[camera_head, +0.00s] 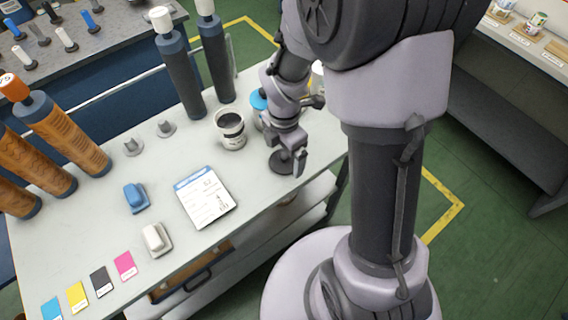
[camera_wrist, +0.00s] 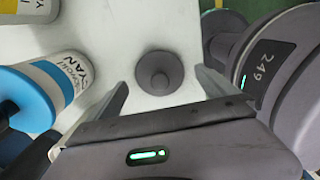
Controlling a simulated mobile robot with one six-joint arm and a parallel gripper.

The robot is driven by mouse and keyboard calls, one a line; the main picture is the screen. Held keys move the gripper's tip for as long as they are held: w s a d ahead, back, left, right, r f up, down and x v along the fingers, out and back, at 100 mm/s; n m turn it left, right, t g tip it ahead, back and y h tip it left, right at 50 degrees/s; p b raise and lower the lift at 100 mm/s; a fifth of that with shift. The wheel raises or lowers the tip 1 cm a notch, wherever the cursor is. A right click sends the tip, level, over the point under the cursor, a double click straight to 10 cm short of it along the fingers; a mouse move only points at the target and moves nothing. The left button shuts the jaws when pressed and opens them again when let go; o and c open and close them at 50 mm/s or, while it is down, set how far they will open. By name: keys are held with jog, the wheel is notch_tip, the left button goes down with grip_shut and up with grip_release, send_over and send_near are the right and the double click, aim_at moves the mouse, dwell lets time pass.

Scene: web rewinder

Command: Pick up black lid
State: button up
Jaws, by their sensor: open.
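The black lid (camera_head: 279,165) is a dark round disc with a knob, lying flat on the white table near its right end. In the wrist view the black lid (camera_wrist: 160,72) lies below and between my two spread fingers, with its knob up. My gripper (camera_head: 287,156) is open and points down over the lid. In the wrist view my gripper (camera_wrist: 161,82) is empty, and I cannot tell whether a finger touches the lid. An open white can of black ink (camera_head: 231,130) stands just left of the lid.
A cyan can (camera_wrist: 40,95) stands close left of my gripper, and part of another can (camera_wrist: 25,8) shows beyond it. Tall dark rollers (camera_head: 180,75) stand behind. A clipboard-like sheet (camera_head: 206,197) lies at front left. The white table (camera_head: 105,215) has bare room between items.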

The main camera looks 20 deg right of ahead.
jog(key=shift+f, duration=0.85)
jog(key=shift+r, duration=0.2)
jog(key=c, duration=1.4)
jog(key=shift+r, duration=0.1)
